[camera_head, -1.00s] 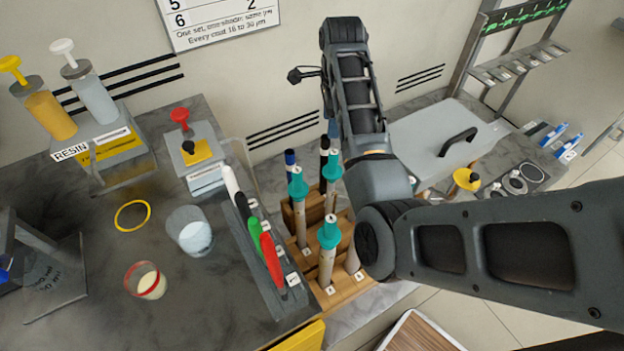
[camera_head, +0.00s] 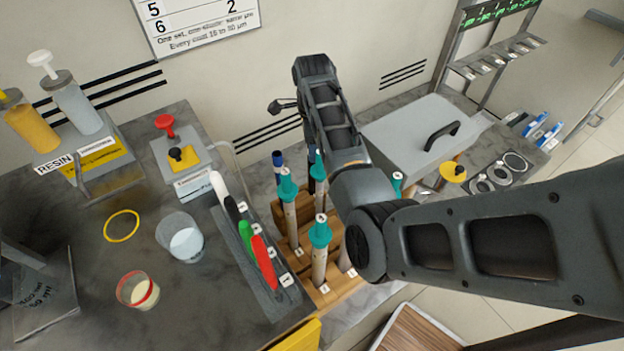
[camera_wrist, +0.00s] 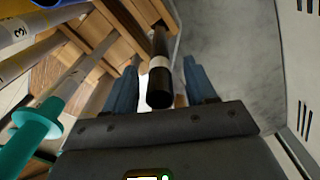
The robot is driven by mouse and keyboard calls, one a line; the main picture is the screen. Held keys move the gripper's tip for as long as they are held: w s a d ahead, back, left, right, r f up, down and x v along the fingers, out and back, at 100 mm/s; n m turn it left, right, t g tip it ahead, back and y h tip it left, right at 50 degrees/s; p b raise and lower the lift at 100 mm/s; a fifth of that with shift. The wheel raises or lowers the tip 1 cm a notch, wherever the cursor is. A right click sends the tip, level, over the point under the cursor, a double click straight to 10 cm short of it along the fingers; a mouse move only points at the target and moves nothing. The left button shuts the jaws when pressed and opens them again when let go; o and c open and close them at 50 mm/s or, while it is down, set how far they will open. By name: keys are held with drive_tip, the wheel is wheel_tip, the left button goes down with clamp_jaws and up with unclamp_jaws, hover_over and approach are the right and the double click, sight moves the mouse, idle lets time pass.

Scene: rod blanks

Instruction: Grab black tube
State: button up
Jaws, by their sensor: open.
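The black tube (camera_wrist: 159,88) shows in the wrist view with a pale band below its dark end, standing from the wooden rack (camera_wrist: 97,45). My gripper (camera_wrist: 161,68) is open, with its blue fingers on either side of the tube. The tube's end lies between the fingers, and I cannot tell whether either finger touches it. In the head view the gripper is hidden, and the tube is mostly hidden by my arm and a teal-capped rod.
Teal-capped rods (camera_head: 319,232) stand close by in the rack, and one (camera_wrist: 30,128) is left of my gripper in the wrist view. A blue-topped rod (camera_head: 278,160) is behind them. A holder with coloured items (camera_head: 262,262) and a grey lidded box (camera_head: 415,135) flank the rack.

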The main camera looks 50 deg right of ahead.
clamp_jaws()
idle(0.4)
drive_tip(key=shift+r, duration=0.1)
